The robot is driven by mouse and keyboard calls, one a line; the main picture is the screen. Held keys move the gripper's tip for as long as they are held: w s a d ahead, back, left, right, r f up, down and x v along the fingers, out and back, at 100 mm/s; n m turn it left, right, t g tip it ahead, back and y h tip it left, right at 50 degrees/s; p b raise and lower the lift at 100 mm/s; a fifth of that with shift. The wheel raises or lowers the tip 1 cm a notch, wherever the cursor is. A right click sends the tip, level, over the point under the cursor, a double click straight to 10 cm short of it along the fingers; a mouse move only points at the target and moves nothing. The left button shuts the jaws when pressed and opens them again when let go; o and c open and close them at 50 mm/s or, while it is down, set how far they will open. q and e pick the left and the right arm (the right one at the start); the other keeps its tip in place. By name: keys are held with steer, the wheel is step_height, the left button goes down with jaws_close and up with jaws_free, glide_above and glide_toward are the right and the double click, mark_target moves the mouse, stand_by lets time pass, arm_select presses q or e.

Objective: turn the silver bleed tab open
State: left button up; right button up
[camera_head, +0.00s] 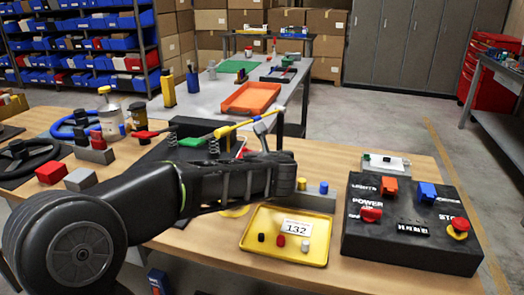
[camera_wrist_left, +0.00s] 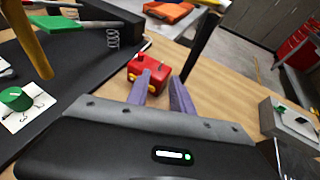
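A red block with yellow parts (camera_wrist_left: 150,69) sits on the wooden table just beyond my left gripper in the left wrist view. A thin silver piece (camera_wrist_left: 147,46) sticks up at its far edge; it looks like the bleed tab, but is too small to tell its turn. My left gripper (camera_wrist_left: 162,76) has its two purple-grey fingers apart with nothing clearly between them, pointing at the block. I cannot tell whether they touch it. In the head view my left arm hides most of the block and the fingertips. My right gripper is not in view.
A black post (camera_wrist_left: 203,45) stands right beside the block. A black mat (camera_wrist_left: 75,75) with a green knob (camera_wrist_left: 16,98) and a spring lies left. A yellow tray (camera_head: 257,228) and a black switch box (camera_head: 400,255) stand on the front right of the table (camera_head: 325,170).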

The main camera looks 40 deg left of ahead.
arm_select(q)
steer(key=x, duration=0.7)
steer(key=shift+w+a+f, duration=0.15)
steer(key=shift+w+a, duration=0.1)
steer(key=shift+w, duration=0.05)
steer(key=shift+c, duration=0.5)
jaws_close()
stand_by(0.7)
